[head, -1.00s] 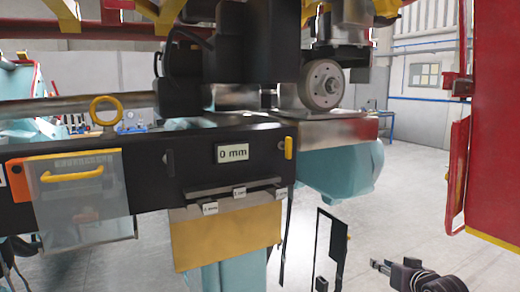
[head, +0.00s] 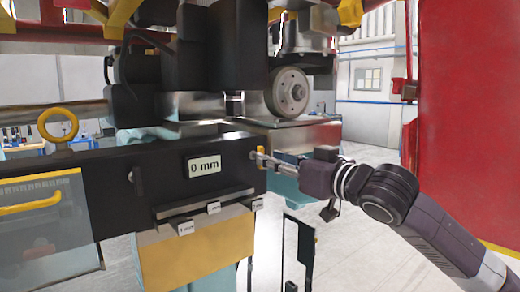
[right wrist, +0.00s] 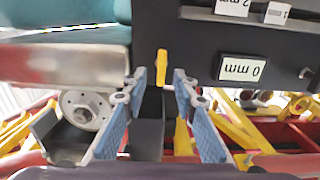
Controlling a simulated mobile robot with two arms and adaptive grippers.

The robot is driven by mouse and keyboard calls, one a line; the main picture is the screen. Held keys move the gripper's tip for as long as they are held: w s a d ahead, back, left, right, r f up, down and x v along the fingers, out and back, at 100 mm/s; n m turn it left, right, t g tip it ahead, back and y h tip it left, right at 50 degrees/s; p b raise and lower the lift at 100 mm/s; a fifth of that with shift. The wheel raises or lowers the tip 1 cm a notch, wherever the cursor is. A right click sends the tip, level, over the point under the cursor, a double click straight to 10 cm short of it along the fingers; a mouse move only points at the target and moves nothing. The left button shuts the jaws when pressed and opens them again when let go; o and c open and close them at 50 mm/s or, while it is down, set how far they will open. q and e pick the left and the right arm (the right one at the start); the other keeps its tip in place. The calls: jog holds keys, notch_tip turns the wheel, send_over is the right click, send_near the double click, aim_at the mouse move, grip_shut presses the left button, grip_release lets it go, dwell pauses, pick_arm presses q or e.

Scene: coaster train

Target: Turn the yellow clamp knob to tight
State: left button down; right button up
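The yellow clamp knob (right wrist: 162,68) is a short yellow lever at the end of the black panel (head: 120,180). In the right wrist view, which looks upside down, it stands along the picture's vertical, between and slightly beyond my fingertips. My right gripper (right wrist: 160,80) is open, with blue-padded fingers on either side of the knob and a visible gap to each. In the head view the right gripper (head: 260,161) reaches the panel's right end and largely covers the knob there. My left gripper is in neither view.
A "0 mm" label (head: 205,166) is on the panel, with a ledge of small tags below it. A grey wheel (head: 288,92) sits above a metal block. A yellow ring (head: 58,124) stands at left. A red cabinet (head: 462,110) is at right.

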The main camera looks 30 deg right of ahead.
aim_at(261, 169)
jog(key=w+p, duration=0.1)
jog(key=w, duration=0.1)
jog(key=w+p, duration=0.2)
jog(key=shift+w+a+r, duration=0.1)
jog(key=shift+w+a, duration=0.1)
jog(key=shift+w, duration=0.2)
jog(key=shift+a, duration=0.1)
grip_shut()
